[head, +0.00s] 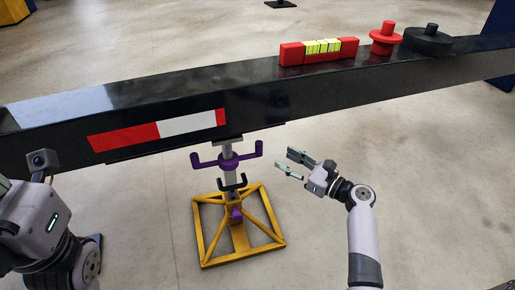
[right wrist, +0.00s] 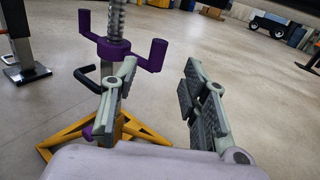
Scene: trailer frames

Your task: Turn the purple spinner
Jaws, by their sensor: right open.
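The purple spinner (head: 228,162) is a hub with two arms that end in upright handles. It sits around the upright jack post under the black beam. In the right wrist view the spinner (right wrist: 117,50) is around a threaded screw, beyond my left-hand finger. My right gripper (head: 291,163) is open and empty, to the right of the spinner and apart from it. In the right wrist view the fingers of the right gripper (right wrist: 160,100) are wide apart with floor between them. My left arm shows at the lower left, but its fingers are not visible.
The black trailer beam (head: 260,100) crosses above the jack. A yellow stand (head: 208,264) is at the foot of the post, with a black crank handle (head: 232,183) above it. Red and black parts sit on the beam.

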